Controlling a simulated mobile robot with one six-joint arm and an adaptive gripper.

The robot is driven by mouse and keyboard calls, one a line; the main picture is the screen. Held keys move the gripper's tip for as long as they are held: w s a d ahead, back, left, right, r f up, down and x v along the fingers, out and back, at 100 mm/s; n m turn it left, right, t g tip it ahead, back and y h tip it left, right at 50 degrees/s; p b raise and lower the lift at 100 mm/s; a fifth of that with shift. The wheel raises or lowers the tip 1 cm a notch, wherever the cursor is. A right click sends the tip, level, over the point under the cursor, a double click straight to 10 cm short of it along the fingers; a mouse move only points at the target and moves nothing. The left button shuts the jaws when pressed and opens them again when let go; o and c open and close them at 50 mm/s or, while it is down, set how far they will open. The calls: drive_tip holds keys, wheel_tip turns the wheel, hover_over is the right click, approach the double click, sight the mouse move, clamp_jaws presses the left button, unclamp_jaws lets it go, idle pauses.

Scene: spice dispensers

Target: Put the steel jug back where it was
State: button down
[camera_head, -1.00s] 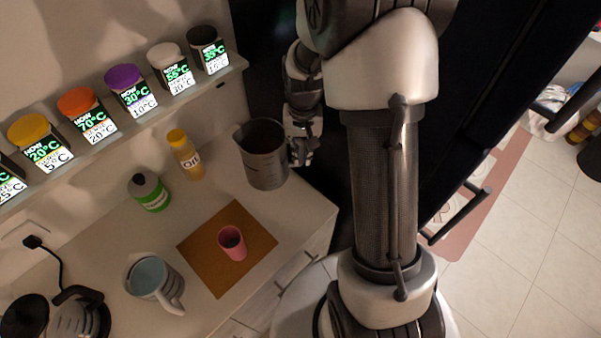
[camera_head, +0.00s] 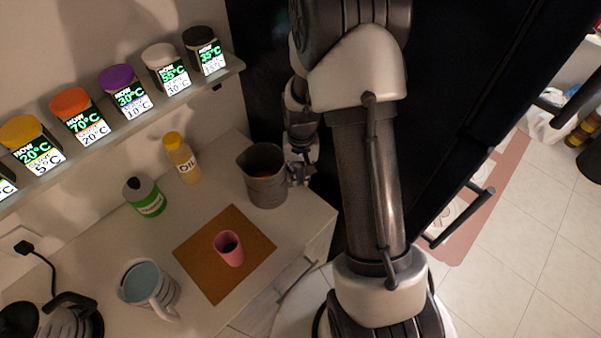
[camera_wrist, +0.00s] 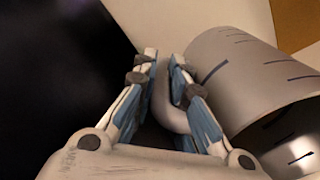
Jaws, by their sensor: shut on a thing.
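The steel jug (camera_head: 266,180) is at the back right of the counter, close to its right edge. It looks upright, and I cannot tell whether its base touches the counter. My gripper (camera_head: 300,168) is at the jug's right side. In the wrist view, my gripper (camera_wrist: 168,80) is shut on the jug's handle, with a finger on each side of it. The jug's grey body with dark measuring marks (camera_wrist: 245,75) fills the right of that view. Part of the handle is hidden by the fingers.
An orange-brown mat (camera_head: 200,258) holds a pink cup (camera_head: 229,249). An oil bottle (camera_head: 182,158), a green bottle (camera_head: 145,197), a blue-topped mug (camera_head: 148,286) and a kettle (camera_head: 70,318) stand leftward. A shelf of spice jars (camera_head: 130,92) runs behind. A dark cabinet (camera_head: 470,120) is at right.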

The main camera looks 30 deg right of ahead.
drive_tip(key=shift+w+f, duration=0.1)
drive_tip(key=shift+f, duration=0.1)
drive_tip(key=c, duration=1.6)
unclamp_jaws()
drive_tip(key=shift+c, duration=0.2)
wheel_tip(320, 180, up, 12)
drive_tip(key=p, duration=0.2)
drive_tip(key=shift+r+p, duration=0.2)
drive_tip(key=shift+p, duration=0.15)
drive_tip(key=s+a+r+n+t, duration=0.2)
drive_tip(key=s+a+r, duration=0.3)
drive_tip(key=r, duration=0.4)
drive_tip(key=s+a+r+n+t, duration=0.1)
drive_tip(key=s+a+r+n, duration=0.15)
drive_tip(key=s+r, duration=0.5)
drive_tip(key=s+a+r+t, duration=0.1)
drive_tip(key=s+a+r, duration=0.1)
drive_tip(key=s, duration=0.5)
drive_tip(key=shift+s+a+r+n+t, duration=0.3)
drive_tip(key=shift+a+n, duration=0.05)
drive_tip(key=shift+n, duration=0.1)
